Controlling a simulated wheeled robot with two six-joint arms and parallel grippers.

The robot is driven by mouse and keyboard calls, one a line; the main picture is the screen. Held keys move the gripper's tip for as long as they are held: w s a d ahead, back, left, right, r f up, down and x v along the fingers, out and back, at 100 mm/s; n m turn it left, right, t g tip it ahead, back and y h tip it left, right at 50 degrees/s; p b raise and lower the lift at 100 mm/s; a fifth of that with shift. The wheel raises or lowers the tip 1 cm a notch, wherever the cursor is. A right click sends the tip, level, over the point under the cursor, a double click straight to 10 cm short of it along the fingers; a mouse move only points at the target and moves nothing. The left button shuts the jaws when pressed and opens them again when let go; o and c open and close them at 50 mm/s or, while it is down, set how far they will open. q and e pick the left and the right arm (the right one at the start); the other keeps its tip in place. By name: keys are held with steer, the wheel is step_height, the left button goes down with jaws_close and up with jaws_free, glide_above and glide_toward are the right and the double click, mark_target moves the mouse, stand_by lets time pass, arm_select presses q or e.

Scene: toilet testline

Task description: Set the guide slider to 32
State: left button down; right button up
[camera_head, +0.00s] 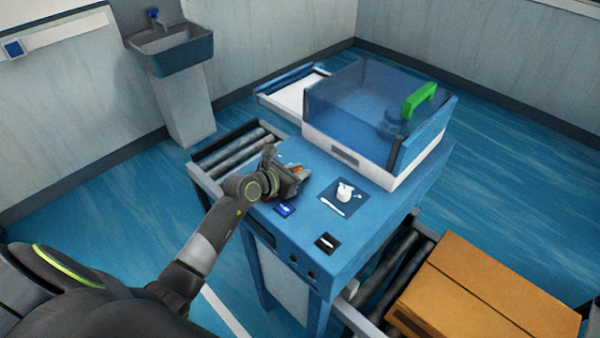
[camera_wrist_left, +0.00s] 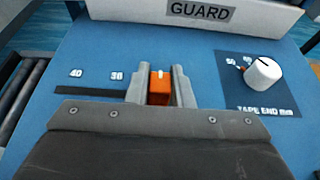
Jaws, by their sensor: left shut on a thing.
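The guide slider is an orange block with a white mark on top, and it shows in the left wrist view (camera_wrist_left: 160,88). My left gripper (camera_wrist_left: 160,90) is shut on the slider, one grey finger on each side. In the head view my left gripper (camera_head: 293,180) is low over the bench's left part and mostly hides the slider. The scale right of the gripper is hidden. My right gripper is not in view.
A white dial (camera_wrist_left: 263,74) marked "TAPE END mm" stands right of the slider; it also shows in the head view (camera_head: 345,192). A clear guard box (camera_head: 365,110) with a green handle (camera_head: 418,100) stands behind. A cardboard box (camera_head: 480,300) is at the right.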

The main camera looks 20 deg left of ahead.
arm_select(q)
steer(key=shift+d+f, duration=0.1)
steer(key=shift+f, duration=0.05)
steer(key=c, duration=1.4)
jaws_free()
steer(key=shift+s+d, duration=0.1)
steer(key=shift+d, duration=0.05)
steer(key=shift+o, duration=0.6)
steer(key=shift+d, duration=0.1)
steer(key=b+v, duration=0.1)
steer(key=v, duration=1.6)
steer(key=shift+r+b, duration=0.3)
steer(key=shift+b, duration=0.1)
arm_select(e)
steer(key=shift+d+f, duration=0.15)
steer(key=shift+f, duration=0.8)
arm_select(q)
steer(key=shift+s, duration=0.15)
